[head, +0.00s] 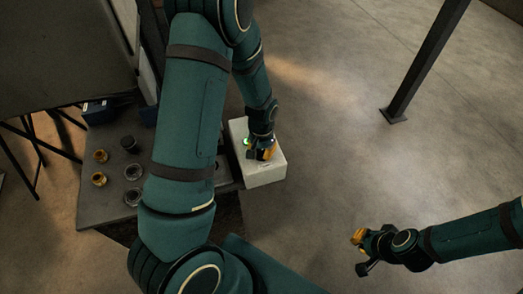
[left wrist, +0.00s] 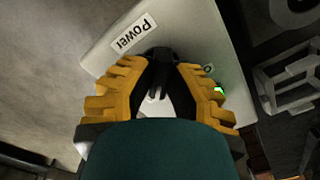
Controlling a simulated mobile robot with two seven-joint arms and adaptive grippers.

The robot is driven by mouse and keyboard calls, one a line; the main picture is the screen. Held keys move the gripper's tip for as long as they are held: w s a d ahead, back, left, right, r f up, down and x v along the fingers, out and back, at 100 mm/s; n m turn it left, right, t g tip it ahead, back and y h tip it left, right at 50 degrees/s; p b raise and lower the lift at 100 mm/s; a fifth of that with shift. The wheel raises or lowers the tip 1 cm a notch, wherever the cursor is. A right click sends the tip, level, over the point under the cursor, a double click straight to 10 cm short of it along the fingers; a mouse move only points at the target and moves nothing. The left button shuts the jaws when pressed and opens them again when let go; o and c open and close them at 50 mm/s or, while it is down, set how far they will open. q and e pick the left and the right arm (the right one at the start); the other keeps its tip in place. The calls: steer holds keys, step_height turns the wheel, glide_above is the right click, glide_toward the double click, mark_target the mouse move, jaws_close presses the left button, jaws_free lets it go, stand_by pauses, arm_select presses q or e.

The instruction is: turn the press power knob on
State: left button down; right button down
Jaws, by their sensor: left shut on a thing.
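The press power box (head: 265,172) is a pale box at the right end of the grey bench. Its face carries a "Power" label (left wrist: 132,34) and a green light (left wrist: 218,90), which is lit and also shows in the head view (head: 246,141). My left gripper (head: 262,154) is down at the box. In the left wrist view its fingers (left wrist: 158,66) are shut on the dark power knob (left wrist: 157,88), beside the label. The fingers hide most of the knob, so its angle is unclear. My right gripper (head: 361,254) is open and empty over the floor.
The grey bench (head: 97,207) holds brass-coloured and grey round parts (head: 100,156) left of my left arm. A dark post (head: 420,65) stands on the floor at upper right. The floor between the box and my right gripper is clear.

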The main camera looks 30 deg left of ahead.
mark_target(261, 152)
arm_select(q)
steer(key=c, duration=0.9)
jaws_free()
step_height(261, 152, up, 12)
steer(key=shift+s+f, duration=0.1)
steer(key=shift+s, duration=0.05)
